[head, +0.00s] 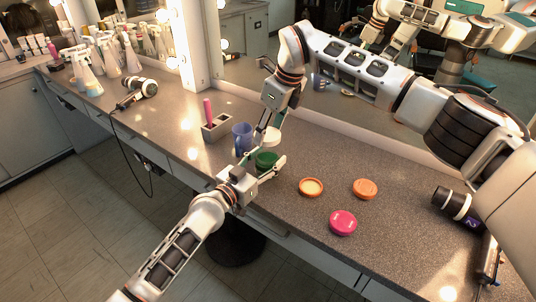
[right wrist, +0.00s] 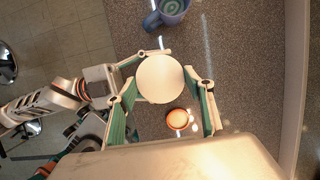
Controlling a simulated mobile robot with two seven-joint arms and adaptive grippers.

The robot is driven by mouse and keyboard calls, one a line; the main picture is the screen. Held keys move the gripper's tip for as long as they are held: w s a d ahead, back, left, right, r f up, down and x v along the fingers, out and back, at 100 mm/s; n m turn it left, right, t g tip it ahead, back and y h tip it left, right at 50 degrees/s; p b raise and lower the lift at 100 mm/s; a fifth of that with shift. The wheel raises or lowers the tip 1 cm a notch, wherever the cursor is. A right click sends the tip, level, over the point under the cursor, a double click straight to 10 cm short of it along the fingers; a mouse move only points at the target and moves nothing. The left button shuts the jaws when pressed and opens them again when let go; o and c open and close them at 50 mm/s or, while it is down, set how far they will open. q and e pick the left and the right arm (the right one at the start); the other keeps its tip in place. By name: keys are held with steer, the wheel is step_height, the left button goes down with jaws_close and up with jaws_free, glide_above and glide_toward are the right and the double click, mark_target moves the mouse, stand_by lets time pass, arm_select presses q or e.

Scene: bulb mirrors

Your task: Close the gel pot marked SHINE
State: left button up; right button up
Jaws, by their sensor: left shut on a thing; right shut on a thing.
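A green pot (head: 265,159) stands on the counter, with my left gripper (head: 262,167) shut around its sides. My right gripper (head: 270,130) is shut on a round cream lid (head: 271,138), held just above the green pot. In the right wrist view the lid (right wrist: 160,78) sits between the right fingertips and hides the pot beneath it. An open orange pot (head: 311,187) with pale contents, an orange lid (head: 365,188) and a pink pot or lid (head: 343,222) lie to the right. I cannot read a SHINE marking on any of them.
A blue mug (head: 242,138) stands close behind the green pot, beside a grey holder (head: 216,128) with a pink-handled item. A hair dryer (head: 142,88) and several bottles (head: 105,58) are at the far left. A dark cylinder (head: 455,205) is at right. The mirror borders the back.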

mark_target(266, 157)
steer(key=shift+f, duration=2)
steer(key=shift+f, duration=0.1)
steer(key=shift+f, duration=0.8)
steer(key=shift+f, duration=0.55)
arm_select(q)
jaws_close()
steer(key=shift+a, duration=0.1)
arm_select(e)
steer(key=shift+o, duration=0.6)
steer(key=m+t+h, duration=0.1)
steer(key=m, duration=0.3)
steer(key=shift+a+m, duration=0.1)
steer(key=shift+m, duration=0.3)
steer(key=o, duration=0.8)
